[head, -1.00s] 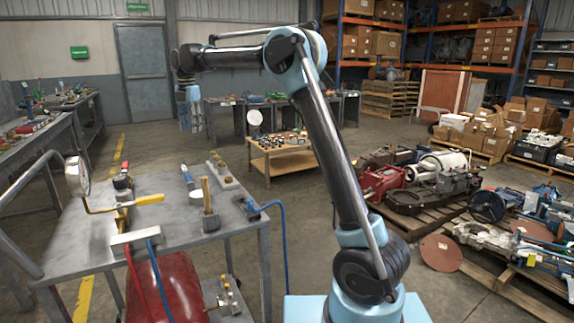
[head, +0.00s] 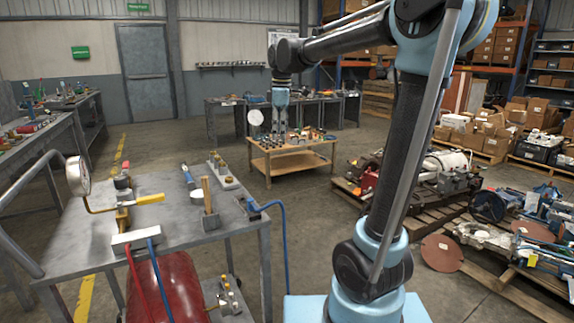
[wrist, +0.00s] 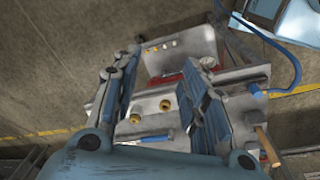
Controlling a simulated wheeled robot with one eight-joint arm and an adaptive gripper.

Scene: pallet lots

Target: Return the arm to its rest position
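My gripper (head: 280,122) hangs fingers down at the end of my raised arm in the head view, in front of the small wooden table (head: 262,160) in the picture. In the wrist view my gripper (wrist: 163,88) shows its two blue fingers spread apart, with nothing between them. Below the fingers lies a grey metal surface with brass fittings, well under the fingertips. My arm rises from its light blue base and bends over to the left at the top.
A metal workbench (head: 85,232) with a gauge (head: 78,176), a yellow-handled valve (head: 148,200) and a hammer-like tool (head: 208,200) stands at the left front. A red tank (head: 165,290) sits below it. Pallets with machine parts (head: 430,180) lie at the right. Open floor lies between.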

